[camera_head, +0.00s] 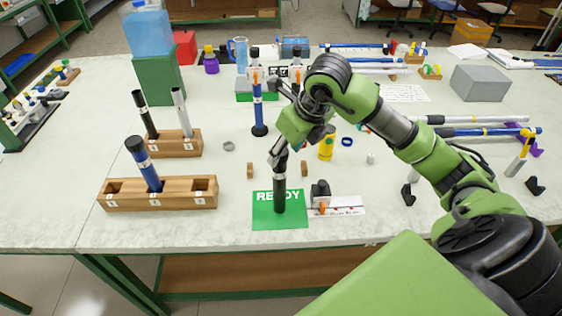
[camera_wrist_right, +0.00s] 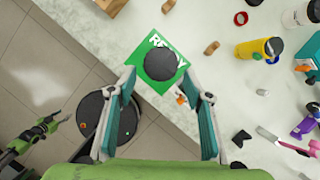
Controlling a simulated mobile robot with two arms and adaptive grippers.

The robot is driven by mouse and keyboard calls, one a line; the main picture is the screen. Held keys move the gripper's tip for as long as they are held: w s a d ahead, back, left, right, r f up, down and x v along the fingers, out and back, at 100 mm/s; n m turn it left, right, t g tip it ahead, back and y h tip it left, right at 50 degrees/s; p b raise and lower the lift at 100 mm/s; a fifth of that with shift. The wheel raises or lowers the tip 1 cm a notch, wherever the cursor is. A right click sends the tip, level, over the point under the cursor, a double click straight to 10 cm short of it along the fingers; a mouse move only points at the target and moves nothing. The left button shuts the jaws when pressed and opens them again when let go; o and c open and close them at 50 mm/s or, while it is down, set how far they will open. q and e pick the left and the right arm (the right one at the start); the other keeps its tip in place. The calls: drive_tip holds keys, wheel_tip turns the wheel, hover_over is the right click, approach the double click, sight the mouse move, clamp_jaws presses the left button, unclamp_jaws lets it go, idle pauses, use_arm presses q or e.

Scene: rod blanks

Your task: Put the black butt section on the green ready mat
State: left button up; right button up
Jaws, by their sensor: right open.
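The black butt section (camera_head: 279,194) stands upright on the green ready mat (camera_head: 297,219) near the table's front edge. In the right wrist view its round dark top (camera_wrist_right: 160,63) covers part of the mat (camera_wrist_right: 146,48). My right gripper (camera_head: 279,152) is just above the top of the section in the head view. In the wrist view its fingers (camera_wrist_right: 167,88) are spread wide, with nothing between them. My left gripper is not in the head view. A green and black arm part, seemingly mine, shows at the left of the wrist view, too small to read.
Two wooden blocks with sockets, the front one (camera_head: 158,204) and the rear one (camera_head: 163,151), hold upright rods to the left. A blue rod (camera_head: 258,105) stands behind the mat. A small black holder (camera_head: 320,192) is right of the mat, and a yellow bottle (camera_head: 327,143) is farther back.

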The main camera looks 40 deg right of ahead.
drive_tip(key=v, duration=0.5)
drive_tip(key=shift+s+r+b, duration=0.1)
drive_tip(key=shift+r+b, duration=0.2)
drive_tip(key=shift+r, duration=0.05)
drive_tip(key=shift+f, duration=0.1)
